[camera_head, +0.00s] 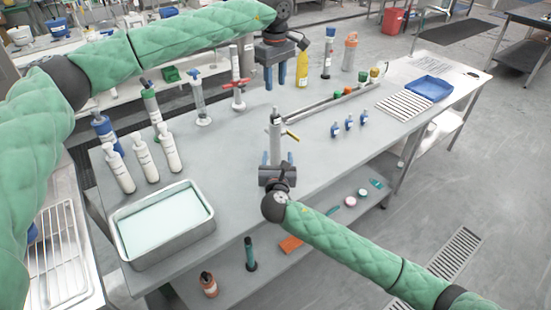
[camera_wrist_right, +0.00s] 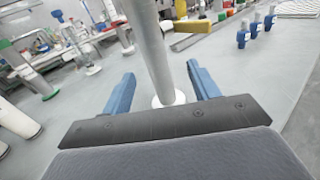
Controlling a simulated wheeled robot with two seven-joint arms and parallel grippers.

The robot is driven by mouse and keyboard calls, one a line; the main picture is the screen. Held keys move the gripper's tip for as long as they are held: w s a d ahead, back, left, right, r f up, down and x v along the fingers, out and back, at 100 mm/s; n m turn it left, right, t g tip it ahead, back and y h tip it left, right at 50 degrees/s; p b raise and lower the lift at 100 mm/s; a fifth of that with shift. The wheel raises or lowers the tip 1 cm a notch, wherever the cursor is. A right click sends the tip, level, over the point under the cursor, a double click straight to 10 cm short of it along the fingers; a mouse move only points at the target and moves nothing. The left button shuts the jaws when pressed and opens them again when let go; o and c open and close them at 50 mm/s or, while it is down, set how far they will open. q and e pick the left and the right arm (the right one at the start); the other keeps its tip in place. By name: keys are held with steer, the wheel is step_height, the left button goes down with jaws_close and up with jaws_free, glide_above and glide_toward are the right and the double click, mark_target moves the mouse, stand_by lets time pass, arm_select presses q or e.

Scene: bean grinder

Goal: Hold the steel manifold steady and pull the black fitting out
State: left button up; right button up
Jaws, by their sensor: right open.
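A long grey metal bar (camera_head: 330,104), apparently the steel manifold, lies across the middle of the table, with coloured fittings along its far side. I cannot clearly make out a black fitting on it. An upright grey cylinder (camera_head: 275,140) with a dark tip stands at its near end. My right gripper (camera_head: 277,158) is open at the cylinder's near side; in the right wrist view the cylinder (camera_wrist_right: 155,50) rises between the spread blue fingers (camera_wrist_right: 160,90), with gaps on both sides. My left gripper (camera_head: 275,80) points down above the far part of the table, fingers apart and empty.
A metal tray (camera_head: 150,254) and several white bottles (camera_head: 143,155) stand at left. A red-handled post (camera_head: 236,92) and yellow bottle (camera_head: 302,70) stand near the left gripper. Small blue bottles (camera_head: 349,122), a white rack (camera_head: 403,107) and a blue tray (camera_head: 430,88) are at right. The front-middle tabletop is clear.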

mark_target(275, 147)
steer(key=shift+w+a+r, duration=0.1)
steer(key=shift+w+a, duration=0.05)
steer(key=shift+a, duration=0.1)
steer(key=shift+w+a+n, duration=0.1)
steer(key=shift+w+n, duration=0.15)
steer(key=shift+n, duration=0.05)
steer(key=shift+w, duration=3.55)
